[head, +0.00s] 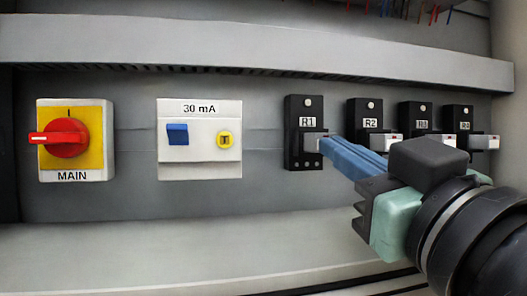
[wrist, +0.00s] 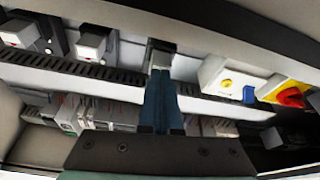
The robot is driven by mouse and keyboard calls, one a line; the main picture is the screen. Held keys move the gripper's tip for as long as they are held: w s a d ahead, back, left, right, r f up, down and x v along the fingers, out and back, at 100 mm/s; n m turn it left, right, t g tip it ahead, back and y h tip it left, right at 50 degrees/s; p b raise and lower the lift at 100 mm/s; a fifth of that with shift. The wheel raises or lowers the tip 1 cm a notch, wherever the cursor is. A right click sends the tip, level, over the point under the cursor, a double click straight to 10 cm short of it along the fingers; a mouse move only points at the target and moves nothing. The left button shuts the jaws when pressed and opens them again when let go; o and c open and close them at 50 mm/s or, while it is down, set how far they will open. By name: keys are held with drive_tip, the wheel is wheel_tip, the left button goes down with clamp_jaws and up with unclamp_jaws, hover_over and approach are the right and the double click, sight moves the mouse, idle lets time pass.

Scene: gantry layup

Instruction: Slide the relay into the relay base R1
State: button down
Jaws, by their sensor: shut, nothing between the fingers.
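The black relay base R1 (head: 291,150) is on the panel, left of the other bases in the head view. A small grey block, seemingly the relay (head: 311,142), sits at its middle, partly hidden by my fingertips. My gripper (head: 324,144) is shut with nothing between its blue fingers. Its tips are at the front of that block, apparently touching it; the exact contact and the block's depth in the base cannot be told. In the wrist view, my gripper (wrist: 161,72) points at a dark base with a grey face (wrist: 161,59) just beyond the tips.
Base R2 (head: 365,107) and more bases holding relays stand close to the right, partly behind my gripper. A breaker marked 30 mA (head: 199,110) and a red MAIN switch (head: 66,138) are to the left. A grey duct (head: 240,45) runs above.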

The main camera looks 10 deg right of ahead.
drive_tip(key=shift+w, duration=0.3)
idle(0.5)
drive_tip(key=shift+a+r, duration=0.1)
drive_tip(key=shift+r, duration=0.1)
drive_tip(key=shift+s, duration=0.1)
idle(0.3)
